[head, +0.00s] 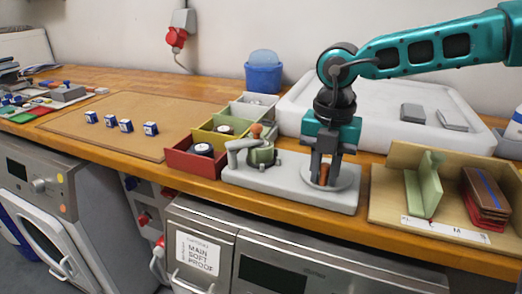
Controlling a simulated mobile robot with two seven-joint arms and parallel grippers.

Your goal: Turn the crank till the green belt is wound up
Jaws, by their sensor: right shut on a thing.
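A grey winding device has a flat base (285,193) at the front of the wooden bench. On its left part is a round green piece (263,155), which looks like the green belt on its spool. A grey arm and an orange-brown knob (256,130) sit just above and beside it. On its right part is a round grey disc (345,187). My right gripper (324,176) points down over the disc, shut on a reddish-brown upright handle (323,171), which looks like the crank grip. The fingers hide part of the handle. My left gripper is out of view.
Red (190,160), yellow and grey bins stand left of the device. A wooden tray (390,215) with green and brown pieces is close on its right. A white slab (375,110) lies behind. Several small blue-white blocks sit on a brown board (125,140) at left.

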